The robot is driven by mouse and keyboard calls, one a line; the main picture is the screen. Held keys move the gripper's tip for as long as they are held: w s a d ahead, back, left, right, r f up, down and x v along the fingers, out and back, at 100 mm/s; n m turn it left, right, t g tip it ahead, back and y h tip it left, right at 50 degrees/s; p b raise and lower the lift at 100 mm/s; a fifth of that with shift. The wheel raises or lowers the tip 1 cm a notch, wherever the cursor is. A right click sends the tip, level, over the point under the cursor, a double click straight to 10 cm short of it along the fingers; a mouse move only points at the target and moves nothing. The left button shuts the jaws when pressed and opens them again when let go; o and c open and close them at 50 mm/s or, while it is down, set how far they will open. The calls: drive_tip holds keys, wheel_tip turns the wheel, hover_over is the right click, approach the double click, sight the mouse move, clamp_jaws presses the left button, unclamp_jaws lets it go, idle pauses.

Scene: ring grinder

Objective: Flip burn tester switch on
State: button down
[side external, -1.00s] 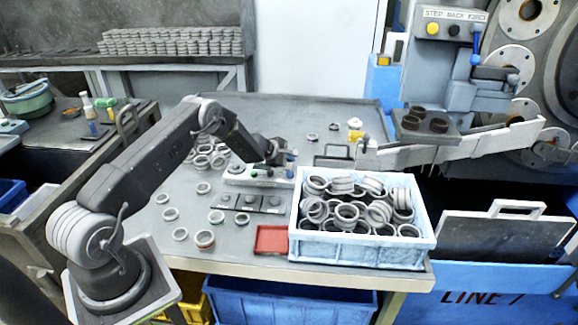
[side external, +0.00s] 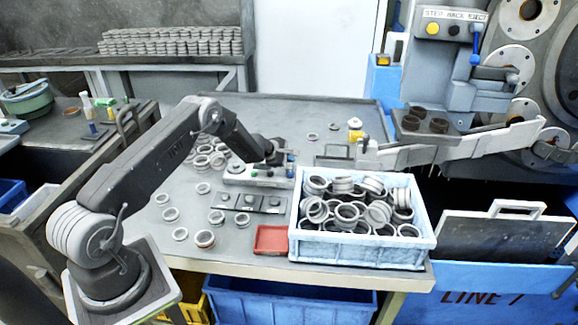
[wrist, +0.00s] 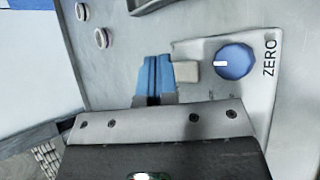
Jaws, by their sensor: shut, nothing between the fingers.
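The burn tester (side external: 258,176) is a low, pale unit on the table behind the white crate. In the wrist view its pale panel (wrist: 258,105) carries a blue knob (wrist: 235,61) with a white mark and the word ZERO. A small beige block (wrist: 186,72), perhaps the switch, sits at the panel's left edge; its on or off position cannot be told. My gripper (wrist: 153,76) is shut and empty, its blue fingertips together just left of the block. Whether they touch it is unclear. My gripper hides the lower part of the panel.
A white crate (side external: 362,252) full of metal rings stands close in front and right of the tester. A red tray (side external: 271,239) and a dark plate with three buttons (side external: 250,202) lie in front. Loose rings (side external: 205,239) are scattered to the left. The table behind is mostly clear.

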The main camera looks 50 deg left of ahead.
sight(289, 168)
drive_tip(key=shift+f, duration=0.1)
drive_tip(key=shift+f, duration=0.3)
drive_tip(key=shift+f, duration=0.25)
idle(0.7)
drive_tip(key=shift+r, duration=0.15)
drive_tip(key=shift+r, duration=0.45)
drive_tip(key=shift+s+d+r, duration=0.15)
drive_tip(key=shift+r, duration=1.1)
drive_tip(key=shift+s+d+r, duration=0.15)
drive_tip(key=shift+r, duration=1.1)
